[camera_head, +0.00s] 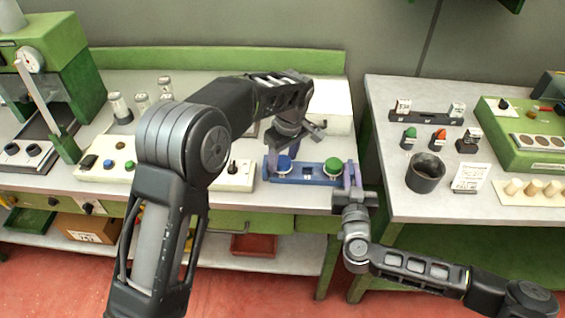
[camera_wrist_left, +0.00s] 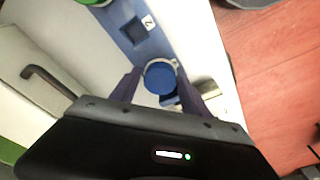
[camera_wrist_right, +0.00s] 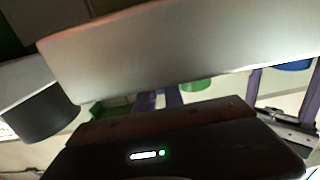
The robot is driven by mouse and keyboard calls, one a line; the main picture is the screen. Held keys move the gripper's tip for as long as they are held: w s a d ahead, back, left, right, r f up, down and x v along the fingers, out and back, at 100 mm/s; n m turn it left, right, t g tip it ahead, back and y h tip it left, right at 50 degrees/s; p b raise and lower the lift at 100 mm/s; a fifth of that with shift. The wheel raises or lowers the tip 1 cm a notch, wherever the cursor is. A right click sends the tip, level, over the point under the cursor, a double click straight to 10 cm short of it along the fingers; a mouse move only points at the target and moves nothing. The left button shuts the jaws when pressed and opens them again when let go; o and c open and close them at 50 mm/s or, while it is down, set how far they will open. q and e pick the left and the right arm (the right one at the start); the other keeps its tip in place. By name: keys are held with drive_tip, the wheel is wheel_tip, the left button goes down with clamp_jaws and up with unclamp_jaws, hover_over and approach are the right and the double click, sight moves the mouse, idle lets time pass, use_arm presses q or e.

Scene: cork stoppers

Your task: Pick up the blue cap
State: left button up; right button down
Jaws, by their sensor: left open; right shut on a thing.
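The blue cap (camera_head: 284,162) sits at the left end of a blue rack (camera_head: 308,180) on the left table. My left gripper (camera_head: 285,150) is open and comes down from above onto the cap. In the left wrist view the blue cap (camera_wrist_left: 160,77) lies between its two purple fingers, with no clear grip on it. The green cap (camera_head: 333,166) sits at the rack's right end and shows in part in the right wrist view (camera_wrist_right: 196,85). My right gripper (camera_head: 352,180) is shut at that right end, seemingly on the rack; the exact contact is hidden.
A white box (camera_head: 330,106) stands behind the rack. A white panel (camera_head: 240,175) with a black lever is left of it. A gap separates this table from the right table, which holds a dark cup (camera_head: 425,173) and several stoppers.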

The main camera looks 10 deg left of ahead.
idle(0.3)
use_arm(q)
drive_tip(key=c, duration=1.1)
